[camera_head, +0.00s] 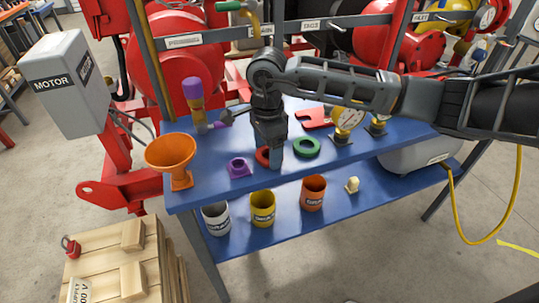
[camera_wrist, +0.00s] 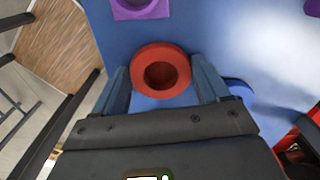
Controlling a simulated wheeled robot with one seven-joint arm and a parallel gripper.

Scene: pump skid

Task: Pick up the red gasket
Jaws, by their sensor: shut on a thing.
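The red gasket (camera_wrist: 161,52) is a thick ring with a round hole, seen in the wrist view between the two fingers of my gripper (camera_wrist: 162,82). In the head view the red gasket (camera_head: 262,156) shows only in part, because my gripper (camera_head: 271,157) hides much of it. My gripper points down at the blue table top (camera_head: 215,167) and is shut on the gasket. The gasket is at or very near the table surface; I cannot tell whether it touches.
A green ring (camera_head: 307,147) lies just right of my gripper and a purple flanged part (camera_head: 239,168) lies to its left. An orange funnel (camera_head: 171,153) stands at the left end. Gauges (camera_head: 346,122) stand at the right. Several cups, one of them yellow (camera_head: 262,208), stand on the lower shelf.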

